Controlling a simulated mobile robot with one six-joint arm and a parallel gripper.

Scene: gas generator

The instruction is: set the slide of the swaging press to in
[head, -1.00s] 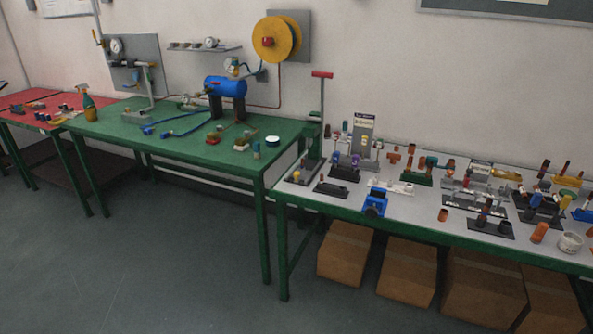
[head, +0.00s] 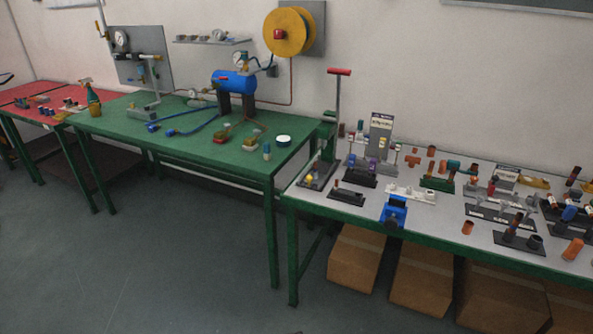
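A tall upright tool with a red T-handle (head: 339,71) stands at the left end of the grey-topped bench. It looks like the swaging press, though I cannot be sure. Its dark base (head: 318,175) sits on the bench with a small yellow part on it. Its slide is too small to make out, so I cannot tell its position. A blue vise-like device (head: 394,211) is at the front edge of the same bench. My gripper is not in view.
The grey bench (head: 300,190) carries many small fittings and racks on its right. Cardboard boxes (head: 420,277) sit under it. The green bench (head: 200,159) holds a blue tank (head: 234,82) and hoses. The floor (head: 130,260) in front is clear.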

